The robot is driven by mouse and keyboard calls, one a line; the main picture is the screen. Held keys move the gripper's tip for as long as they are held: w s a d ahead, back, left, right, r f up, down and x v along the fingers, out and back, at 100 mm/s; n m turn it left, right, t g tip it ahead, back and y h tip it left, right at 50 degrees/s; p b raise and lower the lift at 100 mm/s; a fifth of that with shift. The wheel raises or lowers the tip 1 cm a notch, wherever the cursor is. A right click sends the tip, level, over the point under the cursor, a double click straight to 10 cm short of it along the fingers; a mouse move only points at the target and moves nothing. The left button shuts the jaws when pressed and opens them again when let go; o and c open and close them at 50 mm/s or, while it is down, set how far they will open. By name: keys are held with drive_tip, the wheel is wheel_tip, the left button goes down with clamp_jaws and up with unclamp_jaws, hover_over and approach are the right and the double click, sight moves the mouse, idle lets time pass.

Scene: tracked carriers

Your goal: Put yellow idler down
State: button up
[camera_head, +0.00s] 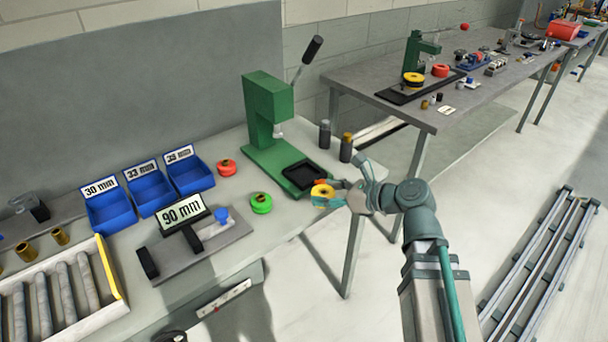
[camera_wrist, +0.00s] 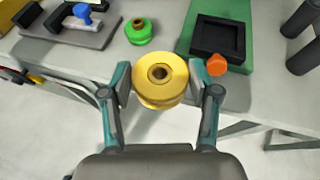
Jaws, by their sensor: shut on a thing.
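The yellow idler (camera_wrist: 160,78) is a grooved wheel with a central bore. My gripper (camera_wrist: 161,88) is shut on it, one finger on each side, in the wrist view. In the head view my gripper (camera_head: 328,196) holds the yellow idler (camera_head: 322,190) at the front edge of the near table (camera_head: 290,220), just in front of the green press. In the wrist view the idler covers part of the table edge. I cannot tell its exact height above the table.
A green idler (camera_head: 261,203) and a red idler (camera_head: 227,167) lie on the near table. The green press (camera_head: 268,120) has a black square tray (camera_head: 304,174); an orange knob (camera_wrist: 216,65) is close right of the idler. Dark cylinders (camera_head: 346,148) stand behind. Blue bins (camera_head: 108,208) are left.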

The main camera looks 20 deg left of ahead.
drive_tip(key=w+a+r+m+t+h, duration=0.1)
drive_tip(key=a+r+m+t, duration=0.3)
drive_tip(key=r, duration=0.4)
drive_tip(key=shift+w+m+t+h, duration=0.2)
drive_tip(key=shift+m+t+h, duration=0.4)
drive_tip(key=shift+t+h, duration=0.25)
drive_tip(key=shift+a, duration=0.1)
drive_tip(key=shift+r, duration=0.1)
